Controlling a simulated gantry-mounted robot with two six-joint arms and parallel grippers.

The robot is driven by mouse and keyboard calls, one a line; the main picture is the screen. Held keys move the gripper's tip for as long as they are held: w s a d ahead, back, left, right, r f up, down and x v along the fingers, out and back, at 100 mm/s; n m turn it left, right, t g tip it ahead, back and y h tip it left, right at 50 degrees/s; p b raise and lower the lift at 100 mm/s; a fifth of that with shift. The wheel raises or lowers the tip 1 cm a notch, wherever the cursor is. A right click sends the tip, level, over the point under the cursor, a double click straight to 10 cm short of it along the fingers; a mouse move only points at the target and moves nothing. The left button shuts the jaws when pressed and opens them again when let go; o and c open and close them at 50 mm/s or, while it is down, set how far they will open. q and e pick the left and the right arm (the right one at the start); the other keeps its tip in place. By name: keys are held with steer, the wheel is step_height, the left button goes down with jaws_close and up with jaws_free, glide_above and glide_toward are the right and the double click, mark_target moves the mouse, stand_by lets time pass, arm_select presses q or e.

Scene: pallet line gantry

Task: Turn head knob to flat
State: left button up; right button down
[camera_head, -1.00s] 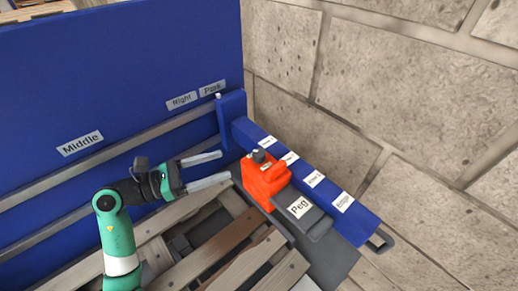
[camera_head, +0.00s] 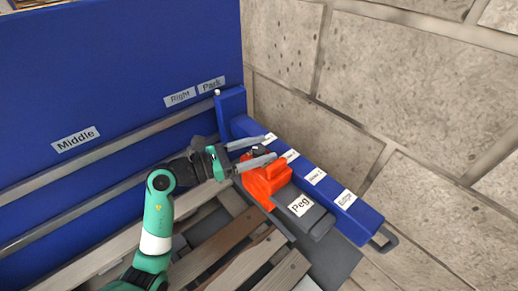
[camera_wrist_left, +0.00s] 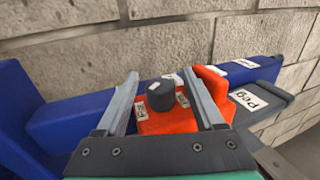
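The head is a red block (camera_head: 266,179) on the blue rail, beside the grey part labelled "Peg" (camera_head: 300,205). Its dark round knob (camera_wrist_left: 160,96) stands on top in the left wrist view, with small white labels around it on the red block. My left gripper (camera_head: 269,150) is open, its two grey fingers reaching over the red block. In the left wrist view the fingers (camera_wrist_left: 160,80) stand on either side of the knob, with a gap on each side. In the head view the fingers partly hide the knob. My right gripper is not in view.
The blue rail (camera_head: 330,189) carries several white labels and runs along a stone block wall (camera_head: 400,90). A blue panel (camera_head: 110,70) with labels "Middle", "Right" and "Park" stands at the left. Wooden slats (camera_head: 235,250) lie below.

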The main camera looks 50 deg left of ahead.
arm_select(q)
jaws_close()
steer(key=shift+m+h, duration=0.3)
steer(key=shift+h, duration=0.1)
steer(key=shift+a+f+m+g+h+b, duration=0.15)
steer(key=shift+m+g+h+b, duration=0.55)
steer(key=shift+h, duration=0.4)
steer(key=shift+m+g+h+b, duration=0.6)
steer(key=shift+m+g+h, duration=0.1)
steer(key=shift+m+h, duration=0.15)
steer(key=m+g+h+b, duration=0.2)
steer(key=g+h+b, duration=0.1)
steer(key=shift+f+m+b, duration=0.1)
steer(key=shift+m+b, duration=0.25)
steer(key=shift+b, duration=0.05)
steer(key=shift+m+g+h+b, duration=0.8)
steer(key=shift+g+h+b, duration=0.1)
steer(key=shift+g, duration=0.2)
steer(key=shift+r, duration=0.2)
